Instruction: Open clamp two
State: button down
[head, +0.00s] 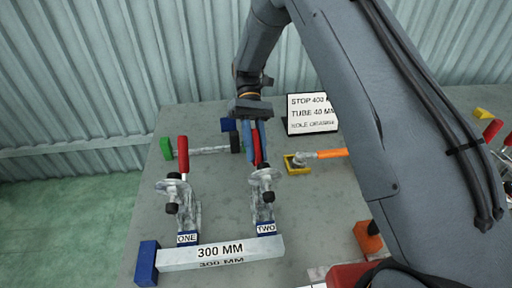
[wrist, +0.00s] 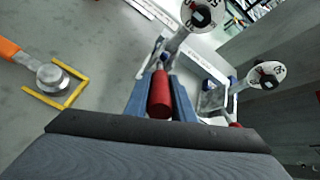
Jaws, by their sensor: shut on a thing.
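Clamp two (head: 265,187) is a metal toggle clamp with a black-tipped spindle, behind a label reading TWO (head: 266,228). Its red handle (head: 257,150) rises between the blue fingers of my gripper (head: 255,142), which hides part of it. In the wrist view the red handle (wrist: 160,95) lies between the two fingers (wrist: 161,96), and my gripper is shut on it. Clamp two's metal body (wrist: 178,42) shows beyond the fingertips. How far the handle leans is hard to tell.
Clamp one (head: 183,190) stands to the left with its red handle upright. A bar marked 300 MM (head: 220,252) lies in front of both clamps, against a blue block (head: 147,262). An orange-handled tool (head: 330,154) lies to the right by a yellow bracket (head: 292,165). A sign (head: 312,114) stands behind.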

jog(key=shift+f, duration=0.1)
dwell(0.3)
jog(key=c, duration=1.5)
grip_release()
jog(key=shift+w, duration=0.15)
jog(key=shift+b+v, duration=1.55)
jog(key=shift+v, duration=2.3)
jog(key=shift+a+f, duration=0.1)
